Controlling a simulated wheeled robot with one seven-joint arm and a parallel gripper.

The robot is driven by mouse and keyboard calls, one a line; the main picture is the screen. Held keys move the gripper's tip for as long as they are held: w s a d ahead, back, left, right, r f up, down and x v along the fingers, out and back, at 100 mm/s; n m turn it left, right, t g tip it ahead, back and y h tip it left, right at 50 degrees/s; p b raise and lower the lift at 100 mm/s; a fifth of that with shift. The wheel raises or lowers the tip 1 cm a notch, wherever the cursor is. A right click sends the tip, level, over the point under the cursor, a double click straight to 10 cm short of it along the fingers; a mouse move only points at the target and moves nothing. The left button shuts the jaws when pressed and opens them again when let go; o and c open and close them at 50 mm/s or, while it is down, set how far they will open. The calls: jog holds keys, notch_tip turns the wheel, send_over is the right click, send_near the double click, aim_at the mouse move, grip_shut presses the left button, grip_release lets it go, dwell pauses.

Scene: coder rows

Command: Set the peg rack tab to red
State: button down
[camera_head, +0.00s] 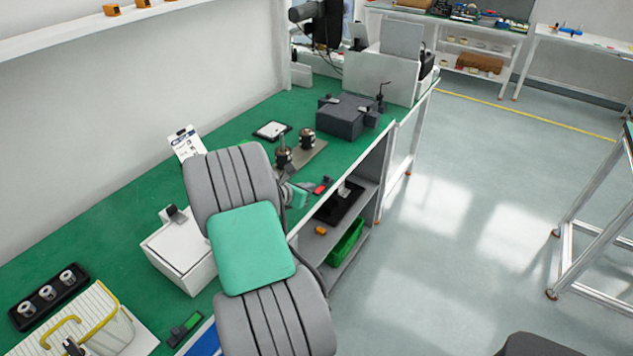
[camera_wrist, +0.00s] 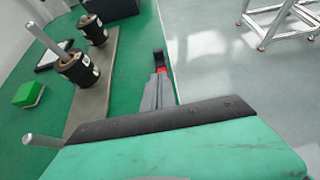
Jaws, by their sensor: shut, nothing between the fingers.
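The peg rack (camera_head: 312,160) is a grey plate near the bench's front edge, bearing dark cylinders with silver tops and an upright peg. The rack also shows in the wrist view (camera_wrist: 96,85), on the left. A small black tab holder with a red part (camera_head: 322,186) lies by the edge in front of the rack; its red part shows in the wrist view (camera_wrist: 161,69). My gripper (camera_wrist: 160,76) is shut and empty, its tips right by the red part; I cannot tell whether they touch. The head view shows little of the gripper beside my arm.
A green block (camera_wrist: 30,93) lies left of the rack in the wrist view. Another black holder with a green part (camera_head: 185,328) lies at the front. A shelf with a green bin (camera_head: 346,243) is below.

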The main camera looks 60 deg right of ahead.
jog(key=v, duration=0.6)
jog(key=shift+a, duration=0.15)
